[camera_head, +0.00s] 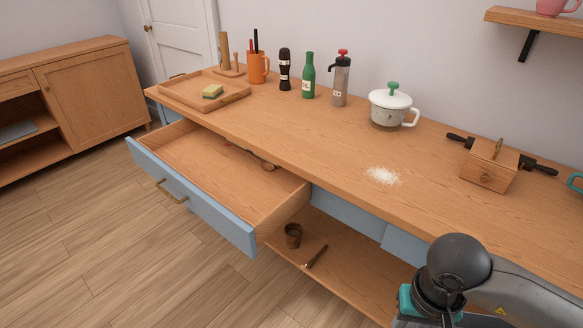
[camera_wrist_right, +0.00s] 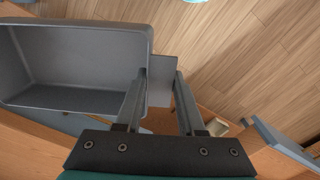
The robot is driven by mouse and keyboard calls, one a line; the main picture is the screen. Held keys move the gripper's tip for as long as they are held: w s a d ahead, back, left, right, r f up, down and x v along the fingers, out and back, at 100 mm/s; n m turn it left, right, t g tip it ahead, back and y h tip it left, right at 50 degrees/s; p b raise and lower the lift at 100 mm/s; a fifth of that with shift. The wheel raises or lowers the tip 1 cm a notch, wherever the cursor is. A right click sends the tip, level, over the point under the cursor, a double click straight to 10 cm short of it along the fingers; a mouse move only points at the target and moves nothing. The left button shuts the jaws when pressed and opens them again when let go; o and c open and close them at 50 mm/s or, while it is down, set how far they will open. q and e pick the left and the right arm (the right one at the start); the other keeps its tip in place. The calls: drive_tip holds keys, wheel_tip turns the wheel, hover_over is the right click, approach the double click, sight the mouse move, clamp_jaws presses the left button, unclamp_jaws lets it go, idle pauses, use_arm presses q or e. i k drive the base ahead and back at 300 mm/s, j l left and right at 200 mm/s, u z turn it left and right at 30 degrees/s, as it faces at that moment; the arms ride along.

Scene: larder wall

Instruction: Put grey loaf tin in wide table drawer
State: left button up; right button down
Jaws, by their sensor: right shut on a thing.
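The grey loaf tin (camera_wrist_right: 75,60) fills the left of the right wrist view, its hollow inside showing. My right gripper (camera_wrist_right: 159,75) is shut on the flat lip at the tin's end, one finger on either side of it. The tin is outside the head view, where only part of my right arm shows at the lower right. The wide table drawer (camera_head: 200,205), with a blue front and brass handle, is pulled open. A wooden-headed utensil (camera_head: 262,163) lies at its back edge; the rest of its floor looks bare. My left gripper is not in view.
On the tabletop stand a wooden tray (camera_head: 190,103) with a sponge, bottles, a white lidded pot (camera_head: 392,110) and a wooden box (camera_head: 490,168). White powder (camera_head: 382,176) lies near the front edge. A small brown cup (camera_head: 293,236) stands on the lower shelf.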

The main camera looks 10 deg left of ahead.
sight(206, 180)
drive_tip(key=j+z, duration=0.2)
drive_tip(key=z, duration=0.15)
drive_tip(key=i+j+z, duration=0.1)
drive_tip(key=z, duration=0.25)
drive_tip(key=j+z, duration=0.55)
drive_tip(key=j, duration=0.4)
drive_tip(key=j+z, duration=0.15)
drive_tip(key=j, duration=0.45)
drive_tip(key=k+j+z, duration=0.2)
drive_tip(key=j, duration=0.4)
drive_tip(key=k+j, duration=0.1)
drive_tip(key=j, duration=0.75)
drive_tip(key=k+j, duration=0.1)
drive_tip(key=j, duration=0.8)
drive_tip(key=i+j, duration=0.35)
drive_tip(key=i+z, duration=0.05)
drive_tip(key=i, duration=0.05)
